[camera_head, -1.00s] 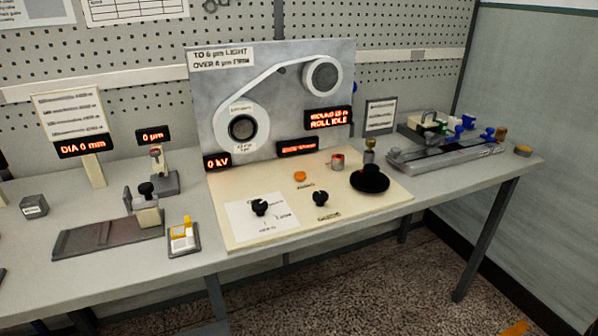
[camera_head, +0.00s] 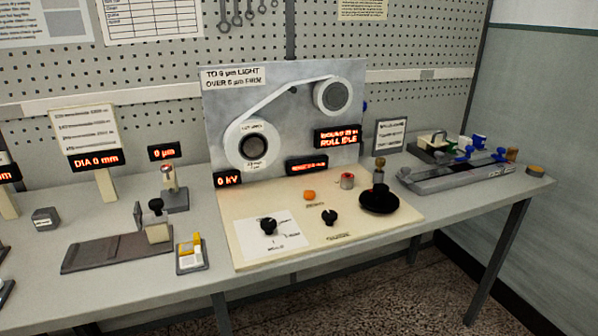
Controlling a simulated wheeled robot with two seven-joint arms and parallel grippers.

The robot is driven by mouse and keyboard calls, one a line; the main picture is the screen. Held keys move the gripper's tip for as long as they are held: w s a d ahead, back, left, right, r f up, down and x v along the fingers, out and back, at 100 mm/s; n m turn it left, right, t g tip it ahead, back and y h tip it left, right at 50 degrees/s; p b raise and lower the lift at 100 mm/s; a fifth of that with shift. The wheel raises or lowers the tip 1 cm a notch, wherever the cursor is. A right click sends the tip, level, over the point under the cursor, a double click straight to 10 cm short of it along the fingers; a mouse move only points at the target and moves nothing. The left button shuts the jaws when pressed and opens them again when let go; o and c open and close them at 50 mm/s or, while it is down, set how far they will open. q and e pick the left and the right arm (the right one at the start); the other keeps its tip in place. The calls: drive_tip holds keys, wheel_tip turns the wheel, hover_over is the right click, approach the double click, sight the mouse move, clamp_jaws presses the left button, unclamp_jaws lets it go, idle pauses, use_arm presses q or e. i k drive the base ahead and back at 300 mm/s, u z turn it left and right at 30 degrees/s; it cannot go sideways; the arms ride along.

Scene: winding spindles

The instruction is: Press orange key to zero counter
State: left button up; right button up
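The orange key (camera_head: 309,195) is a small round orange button on the cream control panel (camera_head: 240,218), with a small label below it. Neither of my grippers is in the head view. Nothing covers the key.
Two black knobs (camera_head: 329,216) stand in front of the key, and a black dial with a brass post (camera_head: 379,199) stands to its right. A grey slide fixture (camera_head: 455,172) lies at the right.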

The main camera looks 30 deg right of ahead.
sight(309, 194)
drive_tip(key=u, duration=1.25)
drive_tip(key=k, duration=0.65)
drive_tip(key=z, duration=1.3)
drive_tip(key=i, duration=0.5)
drive_tip(key=u, duration=0.05)
